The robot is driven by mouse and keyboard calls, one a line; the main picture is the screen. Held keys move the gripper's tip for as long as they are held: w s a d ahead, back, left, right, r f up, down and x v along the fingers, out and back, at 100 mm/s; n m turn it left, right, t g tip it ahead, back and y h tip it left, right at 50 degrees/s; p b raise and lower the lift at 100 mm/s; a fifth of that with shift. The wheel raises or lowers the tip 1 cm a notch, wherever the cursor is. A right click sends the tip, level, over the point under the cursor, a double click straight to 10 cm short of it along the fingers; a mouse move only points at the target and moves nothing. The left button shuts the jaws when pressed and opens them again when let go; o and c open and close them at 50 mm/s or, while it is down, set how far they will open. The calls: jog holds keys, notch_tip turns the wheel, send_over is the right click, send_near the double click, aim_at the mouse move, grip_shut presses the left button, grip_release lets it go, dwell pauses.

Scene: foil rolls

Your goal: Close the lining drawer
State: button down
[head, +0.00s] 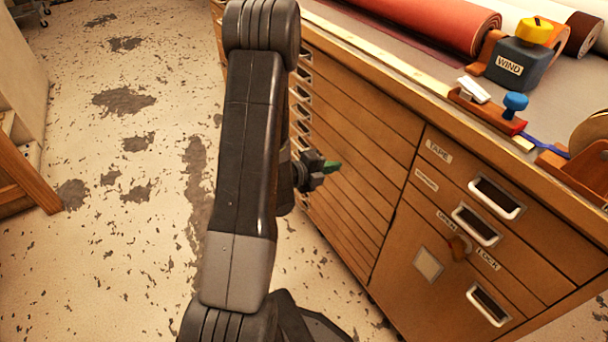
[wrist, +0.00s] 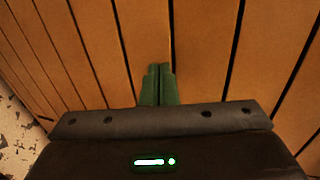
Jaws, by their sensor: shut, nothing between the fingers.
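The wooden cabinet (head: 420,125) has a bank of wide, shallow drawers (head: 355,150) on its left part. These fronts look flush in the head view, and I cannot read which one is the lining drawer. Pale handles (head: 303,93) show in a column at their left, partly behind my arm. My gripper (head: 332,166) is shut and empty, its green fingertips in front of the shallow drawer fronts. In the wrist view the green fingers (wrist: 158,84) lie together against the drawer fronts (wrist: 205,50). I cannot tell whether they touch wood.
Right of the bank are handled drawers, one labelled TAPE (head: 439,151), and a turn knob (head: 458,248) beside a LOCK label. The worktop holds a red roll (head: 435,22) and a WIND box (head: 520,62). Speckled floor (head: 120,150) is open at left.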

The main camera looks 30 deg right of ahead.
jog(key=p+v, duration=0.2)
jog(key=v, duration=1)
jog(key=shift+a+f, duration=0.15)
jog(key=shift+f, duration=0.05)
jog(key=b+x, duration=0.1)
jog(key=x, duration=0.5)
jog(key=b+x, duration=0.1)
jog(key=x, duration=0.5)
jog(key=shift+d+r, duration=0.15)
jog(key=shift+d, duration=0.2)
jog(key=shift+d+r, duration=0.1)
jog(key=shift+d, duration=0.6)
jog(key=shift+w, duration=0.1)
